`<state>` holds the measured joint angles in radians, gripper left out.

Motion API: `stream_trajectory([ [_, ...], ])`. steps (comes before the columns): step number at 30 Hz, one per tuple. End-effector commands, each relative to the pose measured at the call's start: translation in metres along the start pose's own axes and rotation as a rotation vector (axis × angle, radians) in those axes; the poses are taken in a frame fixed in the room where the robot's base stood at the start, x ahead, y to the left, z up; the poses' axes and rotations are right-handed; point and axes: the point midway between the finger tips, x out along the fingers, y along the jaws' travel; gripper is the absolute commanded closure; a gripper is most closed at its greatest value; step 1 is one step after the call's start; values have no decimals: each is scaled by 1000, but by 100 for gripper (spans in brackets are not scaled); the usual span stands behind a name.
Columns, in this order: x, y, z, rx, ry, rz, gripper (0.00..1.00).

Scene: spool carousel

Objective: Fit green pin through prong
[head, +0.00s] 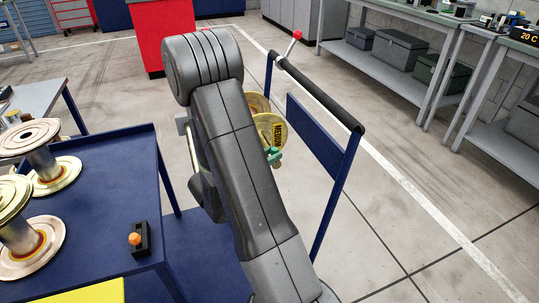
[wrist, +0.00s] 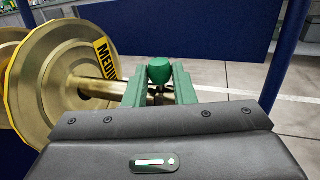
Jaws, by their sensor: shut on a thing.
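My gripper (wrist: 158,88) shows in the wrist view with two green fingers shut on the green pin (wrist: 159,68), whose rounded head stands up between the fingertips. A metal prong (wrist: 97,88) runs from the hub of a brass spool (wrist: 58,78) towards the pin and passes behind the fingers. The lower part of the pin is hidden, so I cannot tell whether it is in the prong. In the head view, the spool (head: 268,130) with its yellow MEDIUM label is partly behind my arm, with a bit of green (head: 273,156) beside it.
A blue frame with a black handle (head: 318,92) stands just right of my arm. At left, a blue table (head: 110,185) carries brass spools (head: 42,150) and a black box with an orange knob (head: 138,239). Open floor lies to the right, before the grey benches (head: 385,68).

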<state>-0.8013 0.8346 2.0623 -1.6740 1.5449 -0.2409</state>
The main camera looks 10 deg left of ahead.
Motion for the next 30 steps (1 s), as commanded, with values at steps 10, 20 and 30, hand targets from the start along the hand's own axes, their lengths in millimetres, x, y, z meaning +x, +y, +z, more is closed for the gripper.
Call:
stream_trajectory([
  [10, 0, 0, -7, 0, 0, 0, 65],
  [20, -1, 0, -7, 0, 0, 0, 51],
  [30, -36, 1, -7, -1, 1, 6, 51],
])
